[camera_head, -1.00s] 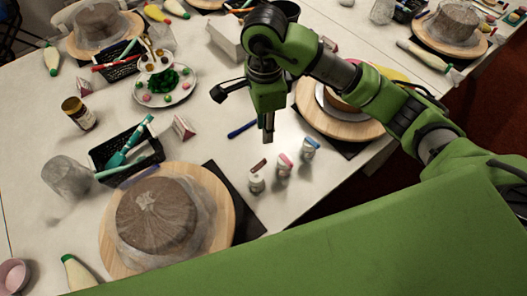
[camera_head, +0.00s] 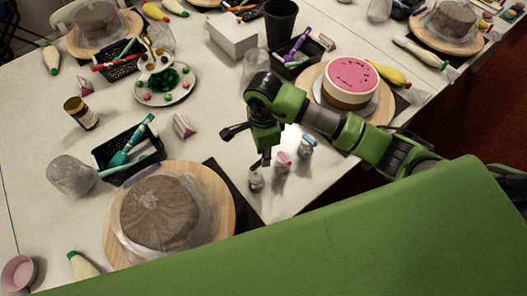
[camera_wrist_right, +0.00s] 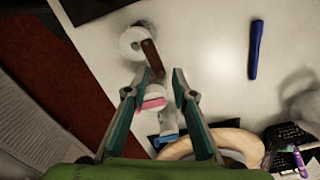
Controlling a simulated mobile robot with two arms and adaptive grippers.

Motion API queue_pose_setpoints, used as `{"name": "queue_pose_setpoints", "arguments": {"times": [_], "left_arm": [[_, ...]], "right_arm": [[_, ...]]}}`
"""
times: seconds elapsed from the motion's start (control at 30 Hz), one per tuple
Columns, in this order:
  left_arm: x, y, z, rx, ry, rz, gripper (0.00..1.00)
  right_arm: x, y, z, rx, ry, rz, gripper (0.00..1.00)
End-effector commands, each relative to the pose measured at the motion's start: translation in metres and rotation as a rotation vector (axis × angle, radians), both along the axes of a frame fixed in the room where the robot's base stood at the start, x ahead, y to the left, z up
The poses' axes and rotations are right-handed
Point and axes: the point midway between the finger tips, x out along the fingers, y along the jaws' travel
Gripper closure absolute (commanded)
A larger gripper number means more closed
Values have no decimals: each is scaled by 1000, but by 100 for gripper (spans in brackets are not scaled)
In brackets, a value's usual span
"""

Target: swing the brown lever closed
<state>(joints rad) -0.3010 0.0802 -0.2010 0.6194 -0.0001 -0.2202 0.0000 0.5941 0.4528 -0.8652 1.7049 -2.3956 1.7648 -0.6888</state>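The brown lever (camera_wrist_right: 151,57) sits on a small white-topped container (camera_wrist_right: 130,39). In the right wrist view it angles from the container's top toward the space between my fingertips. My right gripper (camera_wrist_right: 154,86) is open and empty, with its fingers apart just short of the lever's end. I cannot tell whether either finger touches it. In the head view, my right gripper (camera_head: 266,158) is right above the container (camera_head: 256,182) and hides most of the lever. My left gripper is not in view.
Two similar containers stand close by, one with a pink lever (camera_head: 284,157) and one with a blue lever (camera_head: 308,142). A pink-topped cake (camera_head: 351,77) is behind my arm. A wrapped cake (camera_head: 160,214) on a wooden turntable (camera_head: 222,190) stands at the left.

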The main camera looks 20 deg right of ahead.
Motion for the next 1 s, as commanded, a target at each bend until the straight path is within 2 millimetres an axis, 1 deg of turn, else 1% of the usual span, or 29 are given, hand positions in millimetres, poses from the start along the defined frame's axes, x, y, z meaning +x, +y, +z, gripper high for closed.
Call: {"name": "queue_pose_setpoints", "arguments": {"times": [0.07, 0.17, 0.47, 1.0], "left_arm": [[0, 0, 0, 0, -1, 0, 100], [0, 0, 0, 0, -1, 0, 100], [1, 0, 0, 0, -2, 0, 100], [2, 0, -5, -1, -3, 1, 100]], "right_arm": [[0, 0, 0, 0, 0, 0, 76], [0, 0, 0, 0, 0, 0, 99], [0, 0, 1, 0, -1, -6, 100], [-5, -2, 0, 1, 0, -123, 100]]}}
